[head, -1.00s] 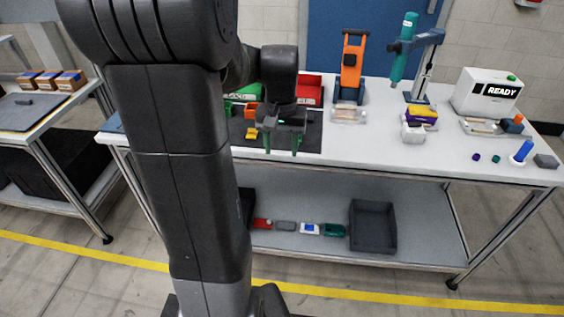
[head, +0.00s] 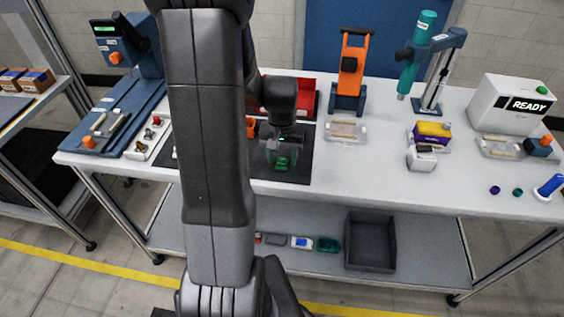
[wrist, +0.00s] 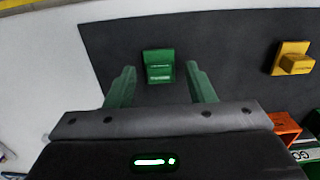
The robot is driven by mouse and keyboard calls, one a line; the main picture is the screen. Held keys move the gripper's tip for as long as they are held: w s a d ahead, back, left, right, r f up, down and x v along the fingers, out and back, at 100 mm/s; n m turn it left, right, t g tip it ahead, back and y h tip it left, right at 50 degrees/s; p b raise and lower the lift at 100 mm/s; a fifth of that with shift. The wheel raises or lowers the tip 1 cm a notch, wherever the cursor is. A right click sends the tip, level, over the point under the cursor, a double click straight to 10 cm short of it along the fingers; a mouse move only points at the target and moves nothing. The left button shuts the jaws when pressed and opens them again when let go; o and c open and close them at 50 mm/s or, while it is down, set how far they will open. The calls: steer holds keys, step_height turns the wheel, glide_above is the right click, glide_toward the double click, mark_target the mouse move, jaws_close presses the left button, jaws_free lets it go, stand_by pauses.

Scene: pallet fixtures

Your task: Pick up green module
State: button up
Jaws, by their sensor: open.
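The green module (wrist: 158,65) is a small block with a raised step, on the dark mat (wrist: 225,40). In the wrist view it sits just beyond my gripper (wrist: 159,72), roughly centred between the two green fingertips and not held. My gripper is open and empty. In the head view my gripper (head: 282,156) hangs low over the dark mat (head: 300,175). The green module (head: 282,165) shows there at the fingertips, partly hidden by them. The exact height of the fingers above the mat is hard to tell.
A yellow module (wrist: 292,60) lies to the right on the mat, with an orange piece (wrist: 285,130) nearer. A red bin (head: 302,100) stands behind my gripper. An orange-topped stand (head: 350,75) and clear fixture (head: 346,131) are to the right. The table front is clear.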

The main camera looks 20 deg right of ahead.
steer(key=c, duration=1.1)
